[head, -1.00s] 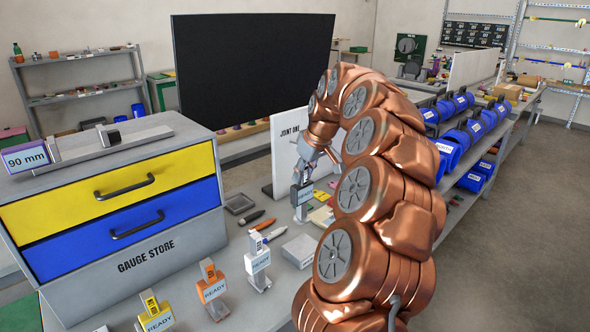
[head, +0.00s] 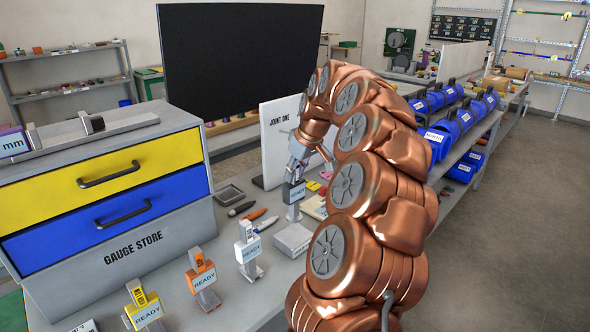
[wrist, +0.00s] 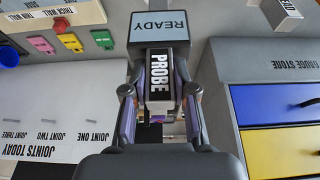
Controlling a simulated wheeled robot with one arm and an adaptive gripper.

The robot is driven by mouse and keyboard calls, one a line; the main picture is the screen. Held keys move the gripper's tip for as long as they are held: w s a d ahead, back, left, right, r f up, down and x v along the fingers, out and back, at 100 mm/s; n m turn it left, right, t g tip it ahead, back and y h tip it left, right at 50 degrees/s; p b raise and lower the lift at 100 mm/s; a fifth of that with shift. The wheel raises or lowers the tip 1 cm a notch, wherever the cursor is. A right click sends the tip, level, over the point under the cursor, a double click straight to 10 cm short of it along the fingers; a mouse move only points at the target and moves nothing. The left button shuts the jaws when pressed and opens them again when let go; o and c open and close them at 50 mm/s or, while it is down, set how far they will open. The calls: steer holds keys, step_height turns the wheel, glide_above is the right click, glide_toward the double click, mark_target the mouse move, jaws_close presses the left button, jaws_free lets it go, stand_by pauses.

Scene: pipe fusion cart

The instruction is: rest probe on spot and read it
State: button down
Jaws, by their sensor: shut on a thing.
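My gripper (head: 297,172) is shut on the probe, at the back of the row of gauges in the head view. In the wrist view the probe (wrist: 159,78) has a black label reading PROBE and sits between the two fingers. A dark holder with a pale READY plate (wrist: 160,25) is against it; the plate also shows in the head view (head: 294,193). I cannot tell whether the probe is clear of this holder. No spot for the probe can be made out.
White (head: 248,250), orange (head: 202,278) and yellow (head: 145,307) gauges with READY plates stand at the front. A grey block (head: 293,239) and pens lie near my gripper. The gauge store (head: 110,215) fills the left.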

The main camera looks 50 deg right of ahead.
mark_target(298, 186)
steer(key=shift+f+b, duration=1.7)
steer(key=shift+f, duration=0.9)
steer(key=shift+f+b, duration=0.45)
steer(key=shift+f, duration=0.15)
steer(key=shift+s+f+b, duration=0.1)
steer(key=shift+f+b, duration=0.15)
steer(key=shift+b, duration=0.05)
stand_by(3.1)
steer(key=c, duration=0.8)
jaws_free()
steer(key=shift+r, duration=0.1)
steer(key=shift+c, duration=0.2)
steer(key=v, duration=1.2)
